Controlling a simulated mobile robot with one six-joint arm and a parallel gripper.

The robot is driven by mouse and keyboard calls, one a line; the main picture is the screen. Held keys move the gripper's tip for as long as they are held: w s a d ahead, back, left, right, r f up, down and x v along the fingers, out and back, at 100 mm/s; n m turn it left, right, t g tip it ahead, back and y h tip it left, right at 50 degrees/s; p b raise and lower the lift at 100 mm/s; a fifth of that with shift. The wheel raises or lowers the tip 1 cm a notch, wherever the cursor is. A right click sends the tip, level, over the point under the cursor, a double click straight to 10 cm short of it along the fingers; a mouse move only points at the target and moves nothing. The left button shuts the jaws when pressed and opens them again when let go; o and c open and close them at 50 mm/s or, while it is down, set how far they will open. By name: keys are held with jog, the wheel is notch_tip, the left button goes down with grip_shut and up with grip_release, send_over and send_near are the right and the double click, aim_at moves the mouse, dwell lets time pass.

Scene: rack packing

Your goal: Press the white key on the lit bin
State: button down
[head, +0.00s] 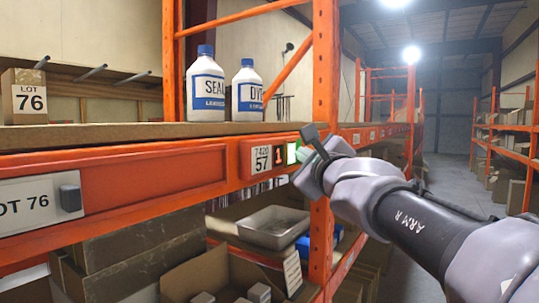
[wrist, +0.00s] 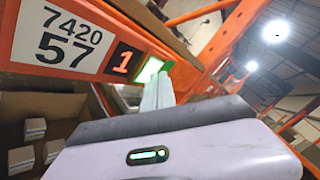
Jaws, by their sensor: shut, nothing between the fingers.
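The white key (head: 291,153) with a green surround sits on the orange shelf beam, just right of a small display with a lit red 1 (head: 279,155). Left of that is the white label 7420 57 (head: 261,158). In the wrist view the key (wrist: 149,69) glows beside the display (wrist: 123,61) and label (wrist: 64,38). My gripper (head: 303,156) is shut and empty, close to the key on its right side. In the wrist view the shut fingertips (wrist: 157,88) cover the key's lower part. I cannot tell whether they touch it.
Two white bottles (head: 207,88) with blue caps stand on the shelf above. A grey metal tray (head: 262,228) and open cardboard boxes lie below the beam. An orange upright (head: 325,75) stands close behind my gripper. The aisle (head: 445,190) at right is clear.

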jog(key=shift+w+a, duration=0.25)
jog(key=shift+a, duration=0.05)
dwell(0.4)
dwell(0.3)
jog(key=shift+s+d, duration=0.5)
jog(key=shift+d, duration=0.15)
jog(key=s+d, duration=0.1)
jog(key=d, duration=0.1)
jog(key=s+d+p, duration=0.1)
jog(key=s+d, duration=0.1)
jog(key=shift+f, duration=0.15)
dwell(0.5)
